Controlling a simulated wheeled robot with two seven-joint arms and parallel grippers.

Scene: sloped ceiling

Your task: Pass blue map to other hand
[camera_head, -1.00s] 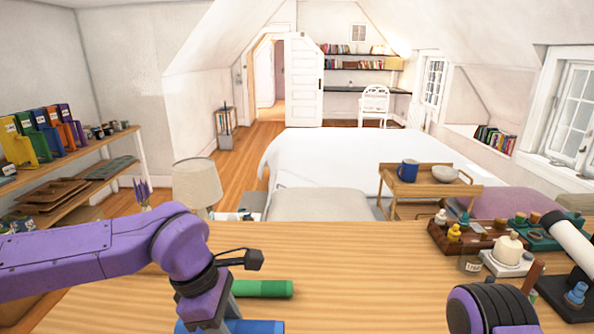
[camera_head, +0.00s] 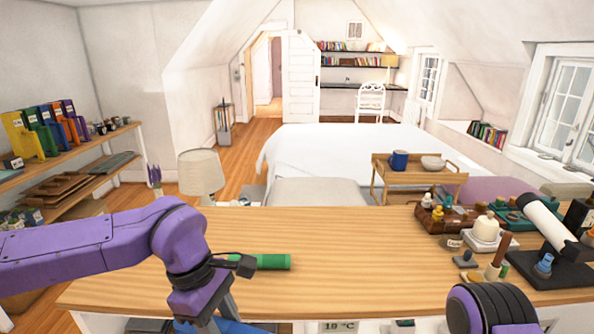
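The blue map (camera_head: 246,327) is a blue roll at the bottom edge of the picture, partly cut off and partly hidden by my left gripper. My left gripper (camera_head: 218,321) points down with its fingers around the blue map, which it holds in front of the table's front edge. The fingertips are at the frame's bottom edge. My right arm shows only as a purple and black link at the bottom right; its gripper is out of view. A green rolled map (camera_head: 272,262) lies on the wooden table (camera_head: 350,262), just behind my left wrist.
The middle of the table is bare. Its right side holds a tray of small bottles (camera_head: 446,218), a white candle-like object (camera_head: 487,230), a stamp-like handle (camera_head: 497,258) and a white cylinder on a black stand (camera_head: 550,222). A lamp (camera_head: 201,172) stands behind the table.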

